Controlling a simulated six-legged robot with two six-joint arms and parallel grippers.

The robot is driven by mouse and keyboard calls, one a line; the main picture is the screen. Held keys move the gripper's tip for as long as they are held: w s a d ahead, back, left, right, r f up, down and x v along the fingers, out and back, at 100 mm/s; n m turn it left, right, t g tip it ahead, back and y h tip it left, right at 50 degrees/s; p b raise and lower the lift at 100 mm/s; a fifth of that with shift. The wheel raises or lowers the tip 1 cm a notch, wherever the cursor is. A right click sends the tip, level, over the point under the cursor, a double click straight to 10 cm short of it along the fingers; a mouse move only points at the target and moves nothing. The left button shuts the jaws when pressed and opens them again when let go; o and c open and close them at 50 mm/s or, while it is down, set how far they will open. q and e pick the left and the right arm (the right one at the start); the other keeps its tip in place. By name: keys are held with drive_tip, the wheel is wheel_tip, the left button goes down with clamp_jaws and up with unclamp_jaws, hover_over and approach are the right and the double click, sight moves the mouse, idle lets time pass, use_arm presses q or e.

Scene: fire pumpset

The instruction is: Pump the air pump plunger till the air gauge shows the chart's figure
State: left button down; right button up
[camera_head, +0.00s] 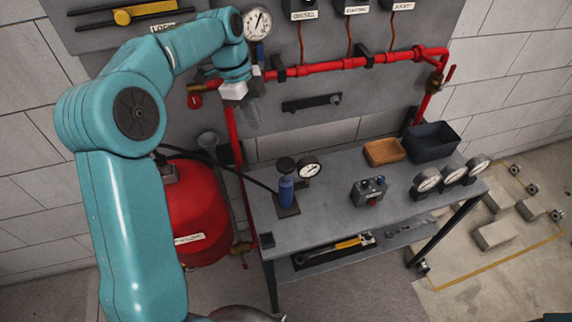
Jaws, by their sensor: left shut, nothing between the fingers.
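The air pump (286,192) is a small blue cylinder on a dark base near the table's left end. Its plunger's dark knob (285,165) sits close above the cylinder. The air gauge (309,168), round with a white face, stands just right of the pump; its reading is too small to tell. My left arm arches in from the left. My left gripper (252,120) is shut and empty, pointing down in front of the wall panel, above and left of the pump in the picture and apart from it. My right gripper is not in view. I cannot make out a chart.
A dark hose (215,163) runs from the pump toward the red tank (198,215). The table (330,220) also holds a small grey box (370,191), several gauges, a wooden tray (384,152) and a dark bin (433,143). A red pipe (330,66) crosses the panel behind.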

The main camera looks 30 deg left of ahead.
use_arm(q)
drive_tip(key=v, duration=0.2)
drive_tip(key=shift+a+r, duration=0.1)
drive_tip(key=shift+r, duration=0.15)
idle(1.0)
